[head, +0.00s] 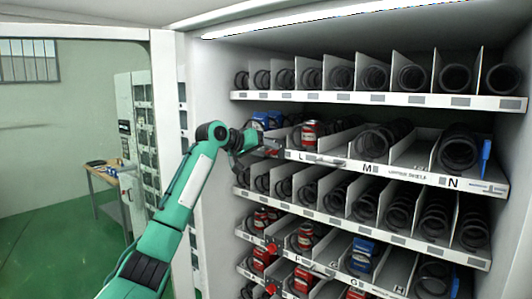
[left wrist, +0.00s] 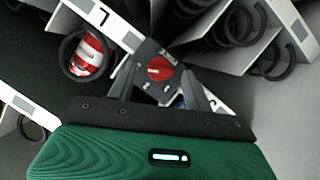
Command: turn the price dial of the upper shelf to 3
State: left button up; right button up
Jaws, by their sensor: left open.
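The price dial (left wrist: 158,69) is a round red knob on a dark plate at the end of the shelf strip, next to the letter L. Its pointer setting is too small to read. My left gripper (left wrist: 163,88) is open, with one finger on each side of the dial in the left wrist view; I cannot tell whether they touch it. In the head view my left gripper (head: 262,147) is at the left end of the upper shelf (head: 337,161) marked L, M, N and mostly hides the dial. My right gripper is not in view.
A red can (head: 309,134) stands just right of the gripper, also in the left wrist view (left wrist: 89,54). Other shelves with black coils lie above and below. More red dials (head: 271,247) sit on lower strips. The cabinet's white side frame is close to my left arm.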

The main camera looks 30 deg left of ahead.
pick_arm(q)
jog(key=b+v, duration=0.5)
jog(key=v, duration=0.8)
jog(key=shift+f, duration=0.15)
jog(key=shift+f, duration=0.1)
